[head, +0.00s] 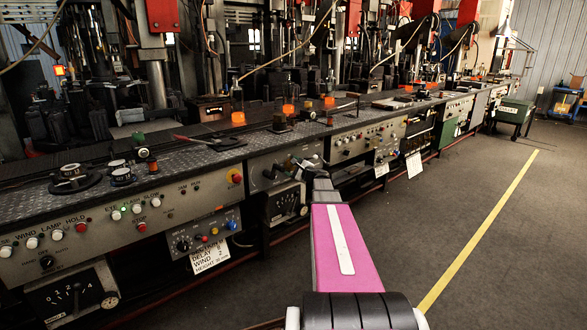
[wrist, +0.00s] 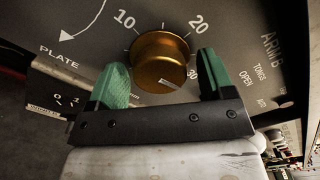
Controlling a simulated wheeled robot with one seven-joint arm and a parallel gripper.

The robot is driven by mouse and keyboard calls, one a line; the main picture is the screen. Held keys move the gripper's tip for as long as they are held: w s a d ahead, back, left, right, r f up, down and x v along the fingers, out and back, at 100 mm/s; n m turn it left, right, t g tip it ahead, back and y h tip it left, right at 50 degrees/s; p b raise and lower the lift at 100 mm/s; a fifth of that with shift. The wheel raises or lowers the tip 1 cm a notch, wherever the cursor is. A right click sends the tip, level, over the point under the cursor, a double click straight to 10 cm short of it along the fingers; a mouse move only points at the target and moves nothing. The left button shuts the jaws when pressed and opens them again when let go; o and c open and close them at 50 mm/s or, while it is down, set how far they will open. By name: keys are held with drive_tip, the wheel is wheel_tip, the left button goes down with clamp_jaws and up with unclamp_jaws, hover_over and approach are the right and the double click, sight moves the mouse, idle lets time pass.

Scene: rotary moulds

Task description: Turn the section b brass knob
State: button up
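The brass knob (wrist: 160,62) sits on a grey panel (wrist: 235,22) in the wrist view, ringed by a scale marked 10, 20 and 30. A small pale label or mark shows on its lower side. My gripper (wrist: 162,66) is open, with one green finger on each side of the knob. A narrow gap shows between each finger and the knob, and I see no contact. In the head view my arm reaches to the bench front, and the knob cannot be made out clearly there.
Lettering reading "ARM B" and "PLATE" flanks the dial in the wrist view. In the head view a long machine bench (head: 235,150) carries panels with buttons and gauges. White tags (head: 414,164) hang from it. The floor (head: 490,230) at right is clear, with a yellow line.

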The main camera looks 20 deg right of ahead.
drive_tip(key=v, duration=1)
drive_tip(key=shift+s, duration=0.4)
drive_tip(key=shift+d, duration=0.1)
drive_tip(key=s+a+f+n+g, duration=0.3)
drive_tip(key=a+f+n, duration=0.1)
drive_tip(key=a, duration=0.3)
drive_tip(key=s+a+f+n+g+y, duration=0.1)
drive_tip(key=s+a+f+n+g, duration=0.25)
drive_tip(key=a, duration=0.35)
drive_tip(key=s+a+f+n+g, duration=0.3)
drive_tip(key=a+f+n+g, duration=0.15)
drive_tip(key=a, duration=0.35)
drive_tip(key=s+a+f+n+g+h, duration=0.2)
drive_tip(key=s+f+n+g+h, duration=0.1)
drive_tip(key=s, duration=0.4)
drive_tip(key=s+a+f+n+g+h, duration=0.3)
drive_tip(key=s+f+n+h, duration=0.1)
drive_tip(key=s+n, duration=0.2)
drive_tip(key=shift+s+a+f, duration=0.15)
drive_tip(key=shift+s+f, duration=0.2)
drive_tip(key=shift+s, duration=0.55)
